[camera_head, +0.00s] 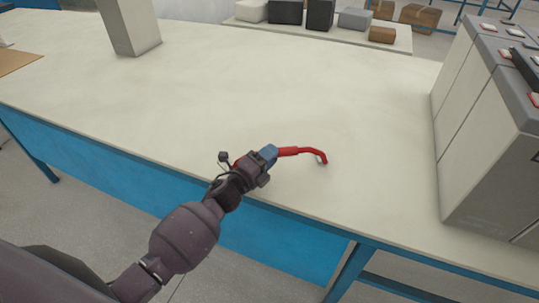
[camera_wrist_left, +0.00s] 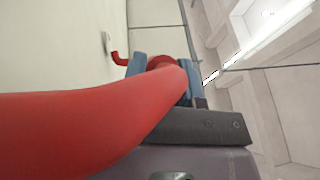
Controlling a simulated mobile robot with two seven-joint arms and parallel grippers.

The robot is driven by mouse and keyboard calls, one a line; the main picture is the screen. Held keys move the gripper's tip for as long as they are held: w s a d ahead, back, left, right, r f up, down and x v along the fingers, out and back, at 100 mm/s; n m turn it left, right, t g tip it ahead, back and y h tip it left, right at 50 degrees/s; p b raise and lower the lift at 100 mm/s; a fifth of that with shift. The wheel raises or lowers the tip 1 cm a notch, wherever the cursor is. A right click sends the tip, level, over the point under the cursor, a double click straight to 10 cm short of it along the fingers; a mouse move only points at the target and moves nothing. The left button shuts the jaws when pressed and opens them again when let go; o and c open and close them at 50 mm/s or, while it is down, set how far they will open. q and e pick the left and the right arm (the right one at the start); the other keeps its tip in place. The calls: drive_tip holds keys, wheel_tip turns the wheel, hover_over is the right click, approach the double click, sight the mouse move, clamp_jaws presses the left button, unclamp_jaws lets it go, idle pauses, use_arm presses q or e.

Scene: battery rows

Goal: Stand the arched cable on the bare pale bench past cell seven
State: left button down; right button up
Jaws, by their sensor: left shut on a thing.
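The arched red cable (camera_head: 303,151) is held in my left gripper (camera_head: 268,154), above the front part of the pale bench (camera_head: 230,95). Its free end bends down to the right; I cannot tell whether it touches the bench. In the left wrist view the cable (camera_wrist_left: 70,125) looms large and passes between the blue fingers of the left gripper (camera_wrist_left: 165,72), which is shut on it. Tall pale battery cells (camera_head: 485,150) with grey tops stand at the right, apart from the cable. No cell number is legible. My right gripper is not in view.
A grey post (camera_head: 130,25) stands on the bench at the upper left, with a brown board (camera_head: 15,62) at the far left edge. Boxes (camera_head: 320,14) sit on a separate surface behind. The bench between post and cells is bare. Its blue front (camera_head: 285,240) lies below.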

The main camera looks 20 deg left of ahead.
use_arm(q)
drive_tip(key=shift+f, duration=0.1)
drive_tip(key=shift+f, duration=0.15)
idle(0.5)
drive_tip(key=shift+c, duration=0.8)
unclamp_jaws()
drive_tip(key=shift+f, duration=0.1)
